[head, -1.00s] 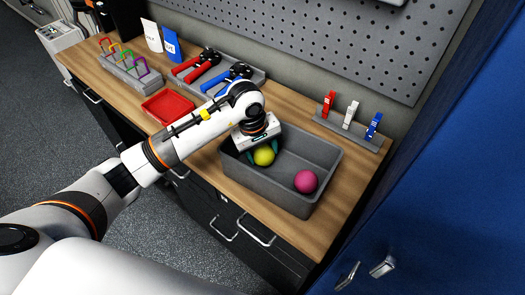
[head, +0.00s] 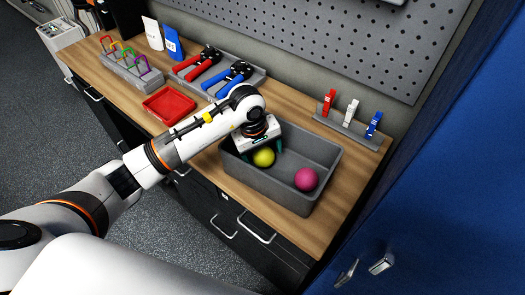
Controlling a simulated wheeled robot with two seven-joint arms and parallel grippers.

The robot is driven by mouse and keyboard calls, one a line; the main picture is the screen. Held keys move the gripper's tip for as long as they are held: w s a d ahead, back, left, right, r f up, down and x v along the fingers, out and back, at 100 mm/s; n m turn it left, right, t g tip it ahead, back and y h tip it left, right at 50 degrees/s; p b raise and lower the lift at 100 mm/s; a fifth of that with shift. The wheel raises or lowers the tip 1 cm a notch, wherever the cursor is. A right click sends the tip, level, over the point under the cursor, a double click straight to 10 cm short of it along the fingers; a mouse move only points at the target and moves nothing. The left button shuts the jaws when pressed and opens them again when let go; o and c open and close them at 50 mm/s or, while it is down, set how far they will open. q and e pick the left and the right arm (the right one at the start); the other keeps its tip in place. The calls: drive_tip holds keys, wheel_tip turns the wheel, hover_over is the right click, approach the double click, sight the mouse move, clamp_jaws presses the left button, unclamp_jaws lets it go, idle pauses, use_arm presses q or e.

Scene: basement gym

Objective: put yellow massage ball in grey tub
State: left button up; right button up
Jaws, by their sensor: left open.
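The yellow massage ball (head: 264,158) lies inside the grey tub (head: 282,193), in its left part. A pink ball (head: 306,179) is in the same tub, towards the right. My left gripper (head: 263,152) reaches into the tub from above, over the yellow ball. Its teal fingers are open, one on each side of the ball with a gap. My right gripper is not in view.
The tub stands on a wooden bench. A red tray (head: 169,104) is left of it. Behind are a grey tray with red and blue hand tools (head: 232,79) and a rack with clips (head: 348,118). A blue cabinet (head: 450,190) borders the right.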

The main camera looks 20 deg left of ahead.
sight(254, 158)
use_arm(q)
wheel_tip(254, 158, up, 12)
drive_tip(key=s+a+b, duration=0.1)
drive_tip(key=b, duration=0.2)
drive_tip(key=shift+s+a, duration=0.25)
drive_tip(key=shift+a, duration=0.1)
drive_tip(key=shift+f, duration=0.2)
